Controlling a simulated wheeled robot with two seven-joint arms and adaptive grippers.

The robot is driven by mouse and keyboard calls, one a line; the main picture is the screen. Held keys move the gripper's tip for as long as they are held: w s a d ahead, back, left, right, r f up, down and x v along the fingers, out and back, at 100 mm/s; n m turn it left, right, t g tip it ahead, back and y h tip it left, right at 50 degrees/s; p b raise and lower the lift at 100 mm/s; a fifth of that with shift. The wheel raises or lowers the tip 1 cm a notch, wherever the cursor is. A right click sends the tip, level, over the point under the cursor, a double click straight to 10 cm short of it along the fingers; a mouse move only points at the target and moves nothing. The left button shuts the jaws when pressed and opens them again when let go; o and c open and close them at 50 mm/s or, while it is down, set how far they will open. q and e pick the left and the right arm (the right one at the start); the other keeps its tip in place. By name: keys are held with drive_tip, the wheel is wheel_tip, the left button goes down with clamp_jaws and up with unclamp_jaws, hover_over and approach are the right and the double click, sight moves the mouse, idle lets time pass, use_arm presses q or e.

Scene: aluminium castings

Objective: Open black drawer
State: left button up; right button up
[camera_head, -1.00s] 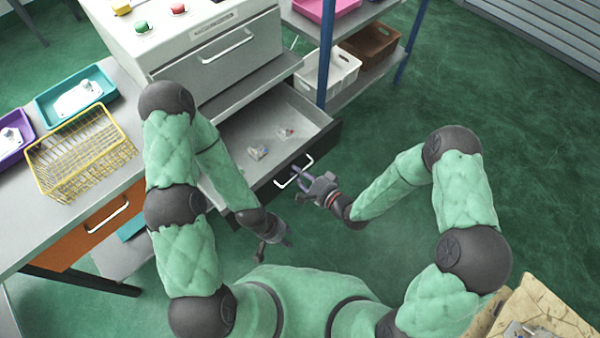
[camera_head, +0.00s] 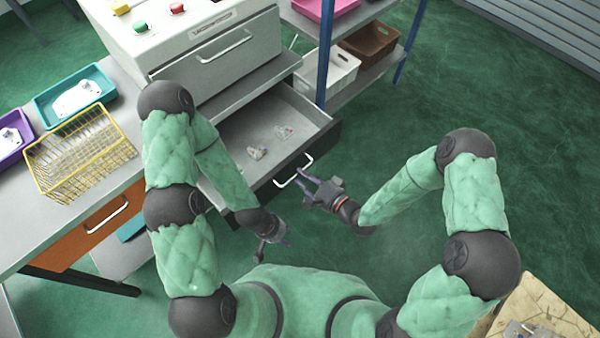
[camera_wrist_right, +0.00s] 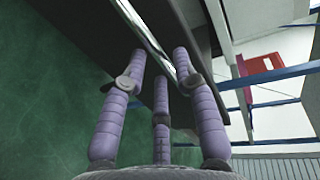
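The black drawer (camera_head: 273,190) is pulled well out under the white machine, its light grey inside showing. Its dark front carries a pale bar handle (camera_head: 294,170). The handle also shows in the right wrist view (camera_wrist_right: 145,32). My right gripper (camera_head: 306,182) is open right at the handle, its purple fingers spread. In the right wrist view the handle's end lies between the fingertips, not visibly clamped; contact is unclear. My left gripper (camera_head: 275,246) hangs open and empty in front of the drawer's left part, apart from it.
Small pieces (camera_head: 257,153) lie in the drawer. The upper grey drawer (camera_head: 225,60) is shut. A yellow wire basket (camera_head: 80,155) and teal tray (camera_head: 45,110) stand on the left bench, above an orange drawer (camera_head: 95,222). A blue-post shelf (camera_head: 325,60) stands behind.

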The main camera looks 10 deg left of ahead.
drive_tip(key=v, duration=0.9)
drive_tip(key=shift+d, duration=0.1)
drive_tip(key=d+f+n+g+h, duration=0.25)
drive_tip(key=d+f+h, duration=0.2)
drive_tip(key=f, duration=0.45)
drive_tip(key=s+d+f+n+g+h, duration=0.2)
drive_tip(key=s+f+g, duration=0.4)
drive_tip(key=s, duration=0.4)
drive_tip(key=shift+s+d+n+g+h+p, duration=0.2)
drive_tip(key=shift+d+n+g+h+p, duration=0.25)
drive_tip(key=shift+h, duration=0.4)
